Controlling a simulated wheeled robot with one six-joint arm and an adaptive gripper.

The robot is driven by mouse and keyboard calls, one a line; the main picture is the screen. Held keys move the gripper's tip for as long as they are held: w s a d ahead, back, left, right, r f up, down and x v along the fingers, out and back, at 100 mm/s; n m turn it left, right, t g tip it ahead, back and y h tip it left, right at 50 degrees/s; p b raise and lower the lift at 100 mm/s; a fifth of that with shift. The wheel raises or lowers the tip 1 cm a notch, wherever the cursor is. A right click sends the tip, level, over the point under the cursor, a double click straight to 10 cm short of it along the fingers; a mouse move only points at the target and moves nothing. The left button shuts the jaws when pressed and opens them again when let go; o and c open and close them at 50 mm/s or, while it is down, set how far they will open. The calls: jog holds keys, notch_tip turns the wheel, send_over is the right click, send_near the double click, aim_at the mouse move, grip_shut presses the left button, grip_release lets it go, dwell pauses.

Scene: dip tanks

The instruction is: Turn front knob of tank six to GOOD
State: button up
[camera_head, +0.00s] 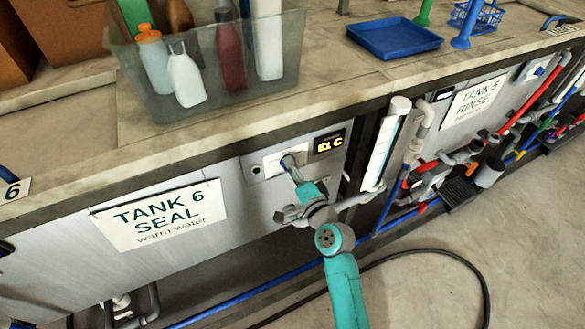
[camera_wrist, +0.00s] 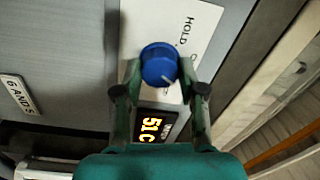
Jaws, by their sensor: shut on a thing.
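The front knob of tank six is a round blue knob (camera_wrist: 158,62) with a white pointer line, on a white plate (camera_wrist: 189,22). In the wrist view the pointer aims to the lower right, and the word HOLD is at the knob's upper right. I cannot see the word GOOD. My gripper (camera_wrist: 160,70) has one finger on each side of the knob and is shut on it. In the head view my gripper (camera_head: 290,165) reaches the plate (camera_head: 272,162) from below and mostly hides the knob. The TANK 6 SEAL sign (camera_head: 160,215) is left of it.
A lit display (camera_head: 329,143) reading 51 C is right of the plate. A grey pipe and white tube (camera_head: 386,145) stand further right. A clear bin of bottles (camera_head: 205,95) sits on the counter above. A black hose (camera_head: 440,252) lies on the floor.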

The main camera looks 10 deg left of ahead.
jog(key=m, duration=0.6)
jog(key=shift+f, duration=0.1)
dwell(0.5)
jog(key=o, duration=1.1)
jog(key=shift+o, duration=0.2)
jog(key=v, duration=1.2)
